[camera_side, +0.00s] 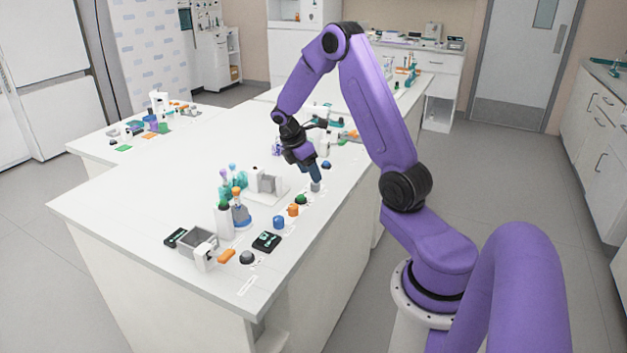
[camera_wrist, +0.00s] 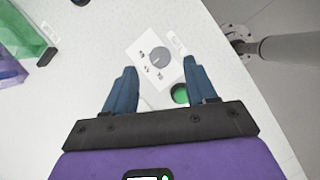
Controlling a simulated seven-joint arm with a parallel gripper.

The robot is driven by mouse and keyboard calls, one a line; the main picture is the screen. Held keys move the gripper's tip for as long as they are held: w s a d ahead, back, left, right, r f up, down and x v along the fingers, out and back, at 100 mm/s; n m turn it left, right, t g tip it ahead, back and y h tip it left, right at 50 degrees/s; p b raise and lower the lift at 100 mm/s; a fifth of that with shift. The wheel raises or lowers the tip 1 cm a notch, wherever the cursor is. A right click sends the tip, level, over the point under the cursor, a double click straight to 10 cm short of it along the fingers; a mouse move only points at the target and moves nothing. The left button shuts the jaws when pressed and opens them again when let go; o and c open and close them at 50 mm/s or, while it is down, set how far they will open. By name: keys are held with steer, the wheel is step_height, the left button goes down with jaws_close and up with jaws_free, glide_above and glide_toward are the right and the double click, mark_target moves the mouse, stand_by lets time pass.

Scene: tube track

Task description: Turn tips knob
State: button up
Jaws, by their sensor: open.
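A round grey knob (camera_wrist: 159,60) sits on a white label plate (camera_wrist: 138,48) with small dark markings, in the wrist view. A dark pointer line shows on the knob. My gripper (camera_wrist: 160,67) is open, its two blue fingers on either side of the knob in the picture, with nothing between them. In the side view my gripper (camera_side: 314,172) points down just above the grey knob (camera_side: 316,187) near the bench's right edge. I cannot tell whether the fingertips touch it.
A green knob (camera_side: 301,199), an orange knob (camera_side: 293,210) and a blue knob (camera_side: 278,222) stand in a row nearby. A green round piece (camera_wrist: 180,95) shows near my right finger. A tube rack (camera_side: 265,181) stands to the left. The bench front (camera_side: 180,290) is partly clear.

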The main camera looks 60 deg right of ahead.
mark_target(315, 186)
steer(key=shift+x, duration=2.1)
jaws_close()
steer(key=m+g+y, duration=0.1)
steer(key=m, duration=0.3)
steer(key=shift+w, duration=0.15)
steer(key=shift+d+m+g+y, duration=0.1)
steer(key=shift+m+g+y, duration=0.3)
steer(key=shift+m, duration=0.8)
steer(key=shift+d+m+g+y, duration=0.15)
steer(key=shift+m+y, duration=0.35)
steer(key=shift+m, duration=0.7)
steer(key=shift+a, duration=0.1)
jaws_free()
